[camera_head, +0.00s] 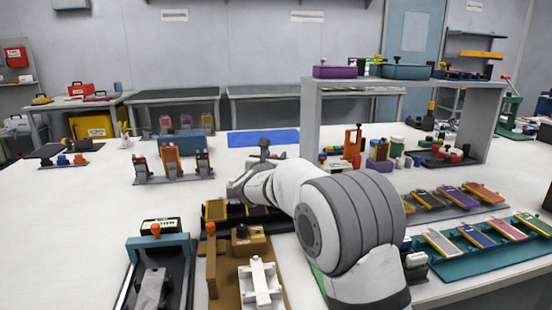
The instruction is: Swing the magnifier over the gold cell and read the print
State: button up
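A small gold-yellow block (215,209) stands at the left end of a dark tray, left of my wrist; I cannot tell if it is the gold cell. I cannot make out a magnifier for certain. A small dark part (264,149) stands up behind my wrist; I cannot tell what it is. My arm reaches in from the lower right, and its wrist hides my gripper's fingers. No print can be read from here.
A grey shelf frame (312,120) stands behind and right of my arm. Brown (222,285) and teal-and-dark fixtures (160,243) fill the near front. A blue mat (262,138) lies farther back. The white tabletop (70,235) is clear at the left.

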grip_shut()
dwell(0.3)
